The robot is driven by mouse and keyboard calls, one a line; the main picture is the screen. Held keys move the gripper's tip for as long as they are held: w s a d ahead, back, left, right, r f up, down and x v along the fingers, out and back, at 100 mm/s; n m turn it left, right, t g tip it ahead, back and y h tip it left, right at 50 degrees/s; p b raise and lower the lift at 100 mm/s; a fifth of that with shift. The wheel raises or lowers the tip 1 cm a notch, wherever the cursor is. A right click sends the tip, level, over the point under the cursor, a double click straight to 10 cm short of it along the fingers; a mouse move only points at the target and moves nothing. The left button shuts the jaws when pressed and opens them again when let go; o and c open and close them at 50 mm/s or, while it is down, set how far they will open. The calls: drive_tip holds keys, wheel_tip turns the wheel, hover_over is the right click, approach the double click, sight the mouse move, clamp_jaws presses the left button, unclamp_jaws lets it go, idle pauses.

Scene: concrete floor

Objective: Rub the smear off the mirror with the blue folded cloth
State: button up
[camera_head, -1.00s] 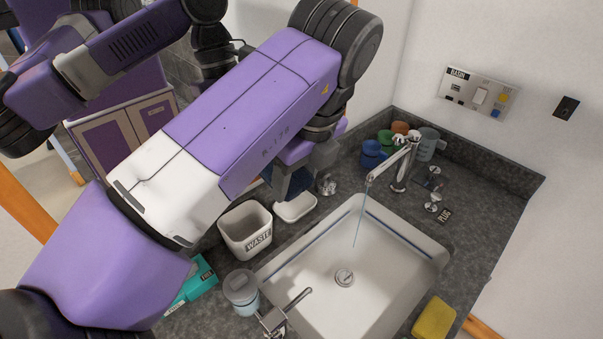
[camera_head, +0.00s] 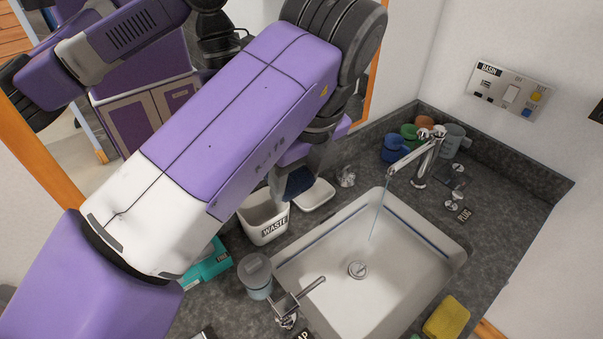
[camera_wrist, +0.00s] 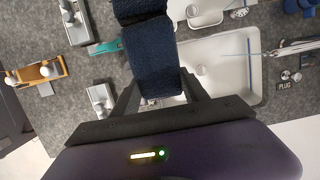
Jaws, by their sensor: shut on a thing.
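The dark blue folded cloth (camera_wrist: 152,62) is held between the fingers of my gripper (camera_wrist: 160,88) in the wrist view. In the head view the cloth (camera_head: 299,182) hangs below my gripper, partly behind my arm, and appears over the counter near the waste bin. The mirror (camera_head: 98,172) with its orange wooden frame (camera_head: 48,170) is at the left, behind my arm, and reflects my arm and a purple cabinet. My arm covers much of the mirror. I cannot make out the smear.
A white basin (camera_head: 340,300) with running tap (camera_head: 425,155) fills the counter's middle. Around it are a waste bin (camera_head: 266,222), white dish (camera_head: 316,195), lidded cup (camera_head: 256,276), teal box (camera_head: 207,266), yellow sponge (camera_head: 446,318) and several coloured cups (camera_head: 396,149).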

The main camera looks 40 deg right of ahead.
drive_tip(key=a, duration=0.3)
idle(0.4)
drive_tip(key=shift+s, duration=0.1)
drive_tip(key=s, duration=0.8)
drive_tip(key=shift+p, duration=0.3)
